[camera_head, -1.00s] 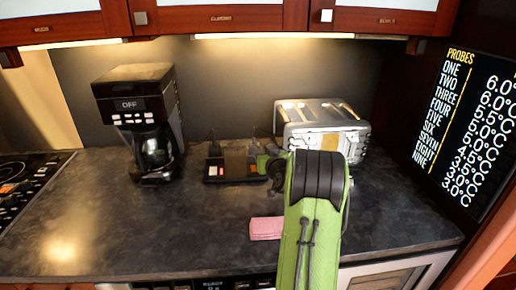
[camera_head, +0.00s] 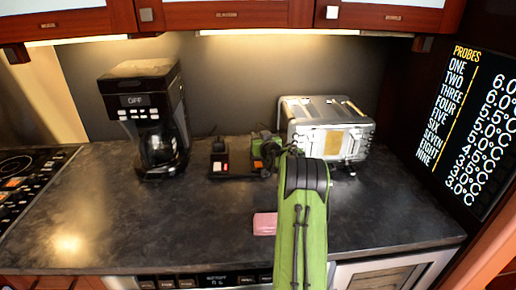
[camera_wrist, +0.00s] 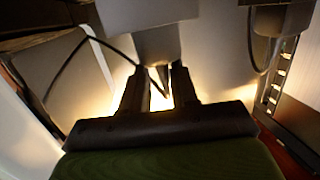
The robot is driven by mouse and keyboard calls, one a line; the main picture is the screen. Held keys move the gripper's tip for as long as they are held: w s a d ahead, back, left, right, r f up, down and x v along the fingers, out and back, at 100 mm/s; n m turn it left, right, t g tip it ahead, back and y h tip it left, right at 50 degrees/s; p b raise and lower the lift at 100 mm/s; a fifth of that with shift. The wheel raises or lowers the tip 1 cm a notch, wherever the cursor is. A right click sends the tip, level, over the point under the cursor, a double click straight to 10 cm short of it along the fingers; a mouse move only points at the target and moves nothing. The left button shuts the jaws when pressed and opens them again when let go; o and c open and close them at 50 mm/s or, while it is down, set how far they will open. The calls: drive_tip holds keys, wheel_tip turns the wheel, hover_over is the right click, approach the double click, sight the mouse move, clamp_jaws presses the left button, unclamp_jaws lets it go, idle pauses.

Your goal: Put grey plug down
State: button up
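My gripper (camera_wrist: 160,92) shows from the wrist with its two dark fingers a little apart. A pale grey tapered piece (camera_wrist: 157,42), which looks like the grey plug, sits at and just beyond the fingertips. Whether the fingers press on it is unclear. A thin dark cord (camera_wrist: 107,42) curves to the left of it. In the head view, my green wrist and gripper (camera_head: 262,147) are at the right end of a black power strip (camera_head: 240,173), left of the toaster. The plug cannot be made out there.
A coffee maker (camera_head: 146,115) stands left of the strip. A silver toaster (camera_head: 328,128) stands close on the right. A pink block (camera_head: 265,223) lies near the counter's front. The counter (camera_head: 120,225) is clear at front left. Cabinets (camera_head: 225,15) hang above.

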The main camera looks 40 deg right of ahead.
drive_tip(key=shift+f, duration=0.15)
clamp_jaws()
